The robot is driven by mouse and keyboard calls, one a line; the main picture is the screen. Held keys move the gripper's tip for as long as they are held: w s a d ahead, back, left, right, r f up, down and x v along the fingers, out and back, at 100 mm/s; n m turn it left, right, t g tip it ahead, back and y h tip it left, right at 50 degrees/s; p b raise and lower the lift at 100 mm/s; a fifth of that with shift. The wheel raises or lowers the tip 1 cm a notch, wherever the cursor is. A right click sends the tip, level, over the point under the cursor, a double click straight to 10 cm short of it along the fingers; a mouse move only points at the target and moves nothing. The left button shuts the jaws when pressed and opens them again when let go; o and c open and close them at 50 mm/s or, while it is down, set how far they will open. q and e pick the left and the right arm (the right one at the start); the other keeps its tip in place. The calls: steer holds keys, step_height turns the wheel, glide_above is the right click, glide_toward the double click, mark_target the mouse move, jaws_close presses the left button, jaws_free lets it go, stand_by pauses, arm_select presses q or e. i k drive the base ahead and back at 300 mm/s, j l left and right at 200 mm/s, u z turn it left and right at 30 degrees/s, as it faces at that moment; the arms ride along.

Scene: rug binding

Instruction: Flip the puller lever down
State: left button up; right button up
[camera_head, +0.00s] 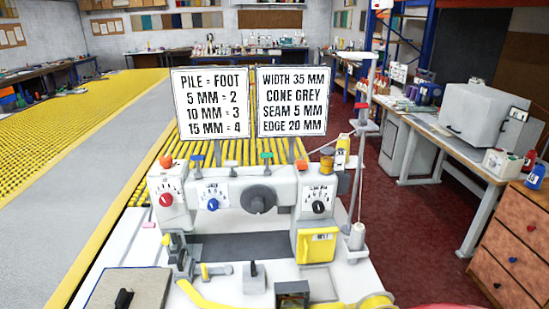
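A white and grey binding machine (240,188) stands on a white table in front of me. Small levers with coloured tops stand along its upper edge: a blue-topped lever (197,161), a green-topped lever (266,158) and a red-topped one (301,165). These stand up. A short black lever (253,269) points up from a grey block at the machine's front. No readable label shows which one is the puller lever. Neither of my grippers is in view.
Two signs, a left sign (210,103) and a right sign (292,101), stand behind the machine. A thread stand (361,150) rises at its right. A yellow roller conveyor (75,118) lies left. A workbench (440,140) and wooden drawers (515,250) stand right.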

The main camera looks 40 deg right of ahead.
mark_target(228, 164)
steer(key=z, duration=0.95)
steer(key=i+j+u, duration=0.35)
steer(key=i, duration=0.2)
